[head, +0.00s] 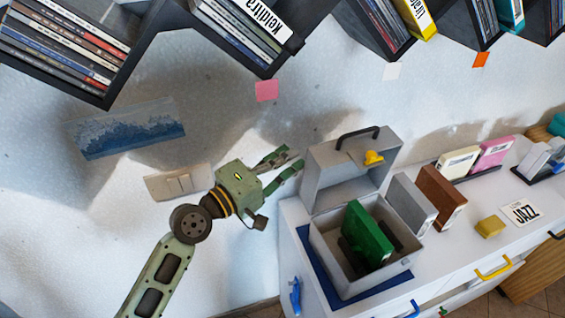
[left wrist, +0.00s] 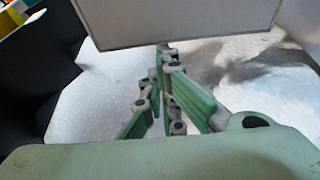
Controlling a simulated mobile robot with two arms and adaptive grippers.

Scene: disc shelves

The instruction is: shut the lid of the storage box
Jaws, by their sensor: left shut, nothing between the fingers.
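The grey storage box (head: 318,243) stands on the white cabinet top at the right. Its lid (head: 322,178) is open and stands up at the back of the box, with a black handle (head: 357,134) on top and a yellow latch (head: 373,158). A green case (head: 368,236) stands tilted inside the box. My left gripper (head: 294,160) is beside the lid, to its left, shut and empty. In the left wrist view, the shut fingers (left wrist: 164,52) point toward a grey panel (left wrist: 175,22), which looks like the lid. Contact cannot be told. My right gripper is not in view.
Grey and brown cases (head: 441,196) stand right of the box, with a yellow block (head: 490,227) and a JAZZ card (head: 521,212) farther right. Dark disc shelves (head: 150,28) hang above. The wall behind my gripper carries a switch plate (head: 178,183).

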